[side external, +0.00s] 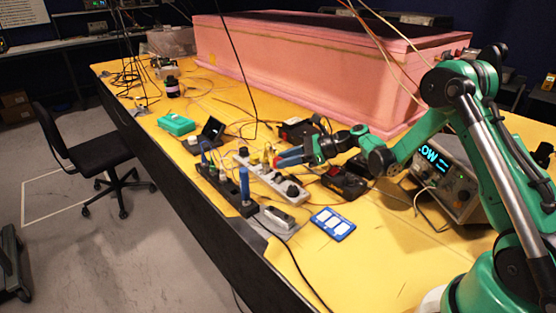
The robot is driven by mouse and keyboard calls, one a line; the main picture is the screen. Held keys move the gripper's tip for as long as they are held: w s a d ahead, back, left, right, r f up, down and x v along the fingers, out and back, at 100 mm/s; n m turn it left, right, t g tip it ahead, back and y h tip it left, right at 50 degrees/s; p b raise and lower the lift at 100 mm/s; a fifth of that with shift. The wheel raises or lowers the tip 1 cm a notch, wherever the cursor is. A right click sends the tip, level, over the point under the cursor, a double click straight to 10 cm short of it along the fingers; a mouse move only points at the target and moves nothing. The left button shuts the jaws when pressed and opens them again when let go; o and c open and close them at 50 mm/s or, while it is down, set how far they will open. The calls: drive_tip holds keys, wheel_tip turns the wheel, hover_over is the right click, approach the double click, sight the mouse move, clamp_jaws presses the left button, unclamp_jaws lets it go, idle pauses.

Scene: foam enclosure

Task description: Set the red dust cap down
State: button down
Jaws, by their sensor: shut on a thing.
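My green arm reaches in from the right, and my gripper (285,157) with its blue-grey fingers hangs over the middle of the yellow bench, just above the white power strip. The fingers are shut on a small red thing at their tips, which appears to be the red dust cap (278,161). The cap is tiny here and partly hidden by the fingers. I cannot tell whether it touches anything below.
A white power strip (262,178) and a black strip (226,189) with plugs lie below and left of my gripper. A blue card (333,223), a green box (176,124) and a display unit (445,175) stand around. A pink foam enclosure (300,68) fills the back. Cables cross the bench.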

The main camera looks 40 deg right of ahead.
sight(275, 175)
drive_tip(key=shift+f, duration=1.7)
drive_tip(key=shift+f, duration=0.1)
drive_tip(key=c, duration=0.5)
unclamp_jaws()
drive_tip(key=shift+c, duration=0.2)
drive_tip(key=shift+s, duration=0.1)
